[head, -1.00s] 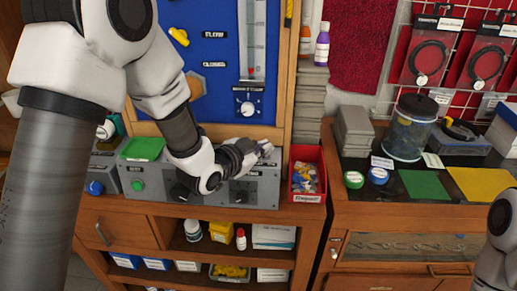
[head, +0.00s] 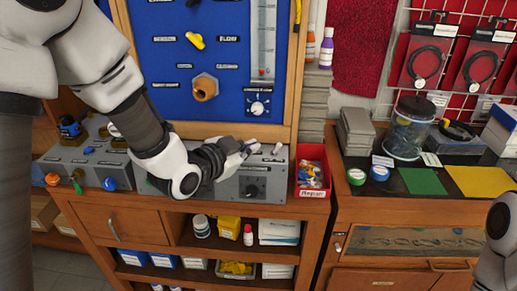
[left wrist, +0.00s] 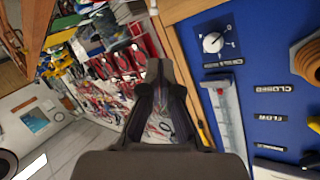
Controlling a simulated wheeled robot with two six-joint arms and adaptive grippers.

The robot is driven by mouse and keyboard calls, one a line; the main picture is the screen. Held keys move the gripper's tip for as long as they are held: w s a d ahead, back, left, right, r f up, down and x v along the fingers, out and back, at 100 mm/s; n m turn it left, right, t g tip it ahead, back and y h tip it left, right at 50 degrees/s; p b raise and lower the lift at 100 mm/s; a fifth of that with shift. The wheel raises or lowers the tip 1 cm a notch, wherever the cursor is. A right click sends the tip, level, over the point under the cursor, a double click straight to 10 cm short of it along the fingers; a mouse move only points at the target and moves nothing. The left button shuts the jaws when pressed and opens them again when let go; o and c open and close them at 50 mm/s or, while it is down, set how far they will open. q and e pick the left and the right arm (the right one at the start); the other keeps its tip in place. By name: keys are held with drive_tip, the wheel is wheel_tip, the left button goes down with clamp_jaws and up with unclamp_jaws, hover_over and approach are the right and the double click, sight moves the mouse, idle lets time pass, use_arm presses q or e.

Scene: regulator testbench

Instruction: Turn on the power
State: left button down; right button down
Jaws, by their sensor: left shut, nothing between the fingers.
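The grey control box (head: 272,178) sits on the wooden bench, partly hidden by my left arm. A dark knob (head: 252,190) shows on its front. A small pale switch lever (head: 278,148) stands up at its top right. My left gripper (head: 246,147) is over the top of the box, just left of the lever, and apart from it. Its fingers are together and empty; they also show in the left wrist view (left wrist: 161,105). I cannot read the box's labels. My right gripper is not in view; only part of my right arm shows at the right edge.
A blue panel (head: 225,50) with a yellow valve handle (head: 195,41), a brass fitting (head: 204,88) and a white dial (head: 257,107) stands behind. A red bin (head: 313,192) stands right of the box. Another grey box (head: 70,168) is at left.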

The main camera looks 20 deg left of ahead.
use_arm(q)
drive_tip(key=s+f+n+g+y, duration=0.1)
drive_tip(key=s+f+g, duration=0.3)
drive_tip(key=f, duration=0.8)
drive_tip(key=s+f+g, duration=0.2)
drive_tip(key=s+f, duration=0.3)
drive_tip(key=f, duration=0.6)
drive_tip(key=s+a+f+n+g+y, duration=0.1)
drive_tip(key=s+f+n+g, duration=0.3)
drive_tip(key=s+f, duration=0.5)
drive_tip(key=s+a+f+n+g+y, duration=0.1)
drive_tip(key=s+a+f+n+g, duration=0.1)
drive_tip(key=s+f, duration=0.7)
drive_tip(key=s+n+g, duration=0.1)
drive_tip(key=s+g, duration=0.1)
drive_tip(key=shift+s+a+n+y, duration=0.3)
drive_tip(key=shift+s+n+y, duration=0.05)
drive_tip(key=shift+n+y, duration=0.05)
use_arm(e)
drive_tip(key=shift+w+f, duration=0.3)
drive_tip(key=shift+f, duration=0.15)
use_arm(q)
drive_tip(key=c, duration=1.8)
unclamp_jaws()
drive_tip(key=shift+r, duration=0.1)
drive_tip(key=shift+c, duration=0.2)
